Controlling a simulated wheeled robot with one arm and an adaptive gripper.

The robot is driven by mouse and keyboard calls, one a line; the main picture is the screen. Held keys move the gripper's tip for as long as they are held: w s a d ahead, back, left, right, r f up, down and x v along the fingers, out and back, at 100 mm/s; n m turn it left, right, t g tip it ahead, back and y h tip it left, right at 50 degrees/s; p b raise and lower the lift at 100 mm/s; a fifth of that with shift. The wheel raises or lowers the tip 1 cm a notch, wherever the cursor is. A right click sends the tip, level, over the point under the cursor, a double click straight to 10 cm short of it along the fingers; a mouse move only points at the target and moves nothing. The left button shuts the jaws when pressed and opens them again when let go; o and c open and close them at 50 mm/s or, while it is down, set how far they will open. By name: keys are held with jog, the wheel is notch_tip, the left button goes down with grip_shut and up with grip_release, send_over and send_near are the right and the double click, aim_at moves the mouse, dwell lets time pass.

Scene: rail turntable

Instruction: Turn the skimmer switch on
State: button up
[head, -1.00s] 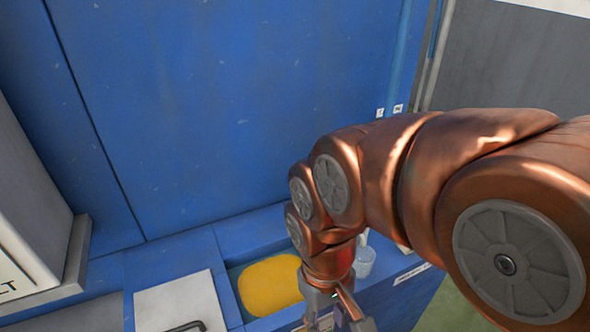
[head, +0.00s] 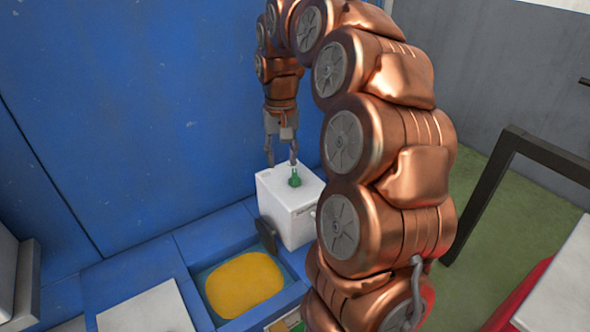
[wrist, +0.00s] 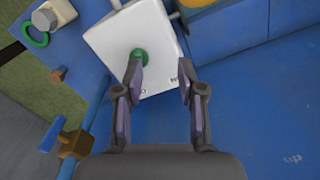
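A white box (head: 288,213) with a green knob (head: 295,179) on its top stands on the blue bench, close to the blue wall. I take this box to be the skimmer switch, though the label on its side is too small to read. My gripper (head: 281,162) points down over the box, its two fingers apart and empty. In the wrist view, the white box (wrist: 115,35) and green knob (wrist: 139,54) show ahead of my gripper (wrist: 160,72). The knob is by the left fingertip, not centred between the fingers. Contact cannot be told.
A dark round paddle (head: 266,236) sits at the box's left side. A recessed basin with yellow contents (head: 245,283) lies in front of it. The wrist view shows a green ring (wrist: 35,29) and a brown-and-blue valve-like fitting (wrist: 73,144) at the left. The blue wall is close behind.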

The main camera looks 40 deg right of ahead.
jog(key=m, duration=0.1)
send_over(295, 174)
jog(key=shift+w+f, duration=0.1)
jog(key=shift+f, duration=0.1)
jog(key=shift+f+p, duration=1.15)
jog(key=shift+f, duration=2.75)
jog(key=shift+c, duration=0.2)
grip_shut()
